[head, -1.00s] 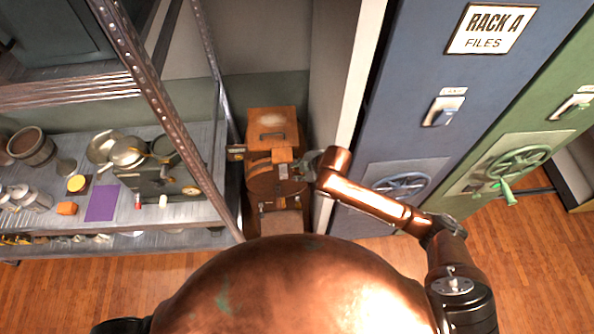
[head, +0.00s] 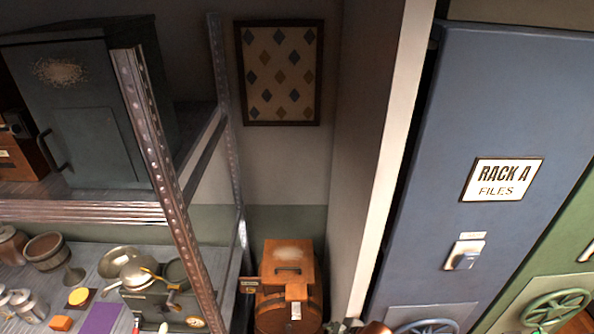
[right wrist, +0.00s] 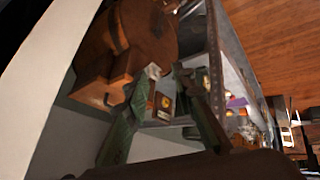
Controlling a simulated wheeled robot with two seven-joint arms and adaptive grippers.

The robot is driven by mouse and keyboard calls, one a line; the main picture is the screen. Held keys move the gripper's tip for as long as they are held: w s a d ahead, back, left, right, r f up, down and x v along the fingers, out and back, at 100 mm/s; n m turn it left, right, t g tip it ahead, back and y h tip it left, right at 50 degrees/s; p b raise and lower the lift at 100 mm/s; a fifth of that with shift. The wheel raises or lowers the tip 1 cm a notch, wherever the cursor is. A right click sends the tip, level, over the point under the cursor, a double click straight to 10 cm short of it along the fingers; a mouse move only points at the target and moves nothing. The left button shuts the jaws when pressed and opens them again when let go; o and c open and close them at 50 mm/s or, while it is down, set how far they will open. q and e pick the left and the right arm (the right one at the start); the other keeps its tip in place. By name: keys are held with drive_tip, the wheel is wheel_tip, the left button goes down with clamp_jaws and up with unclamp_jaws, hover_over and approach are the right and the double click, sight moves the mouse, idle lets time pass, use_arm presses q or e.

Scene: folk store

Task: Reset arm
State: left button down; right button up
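My right gripper (right wrist: 166,75) shows in the right wrist view with its two green fingers spread apart and nothing between them. Beyond the fingertips is a brown wooden barrel-like body (right wrist: 147,35) with a box-shaped part beside it. I cannot tell whether a finger touches it. In the head view, only a small copper piece of my right arm (head: 375,328) shows at the bottom edge, by the wooden machine (head: 288,290). The right gripper is below that view, and my left gripper is in no view.
A metal shelf (head: 150,110) with a dark cabinet, pans and jars stands at the left. The blue Rack A (head: 470,110) and a green rack (head: 572,255) with handwheels stand at the right. A pale wall edge (head: 395,150) lies between. A framed pattern (head: 280,72) hangs at the back.

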drive_tip(key=s+d+f+m+g+h, duration=0.1)
drive_tip(key=s+d+f+m+h, duration=0.15)
drive_tip(key=s+d+m, duration=0.7)
drive_tip(key=s+d+f+m+g+h, duration=0.1)
drive_tip(key=s+d+f+m+h, duration=0.2)
drive_tip(key=s+d, duration=1.15)
wheel_tip(320, 180, down, 41)
drive_tip(key=g+b, duration=0.1)
drive_tip(key=b, duration=1.2)
drive_tip(key=s+f+b, duration=0.3)
drive_tip(key=s+f, duration=0.4)
drive_tip(key=f, duration=0.3)
drive_tip(key=s+f+g+b, duration=0.1)
drive_tip(key=s+f+b, duration=0.3)
drive_tip(key=f, duration=0.5)
drive_tip(key=s+f+b, duration=0.4)
drive_tip(key=s+f, duration=0.5)
drive_tip(key=f, duration=0.1)
drive_tip(key=shift+s+f+g+y, duration=0.3)
drive_tip(key=shift+s+f+y, duration=0.05)
drive_tip(key=shift+n, duration=0.25)
drive_tip(key=shift+o, duration=0.3)
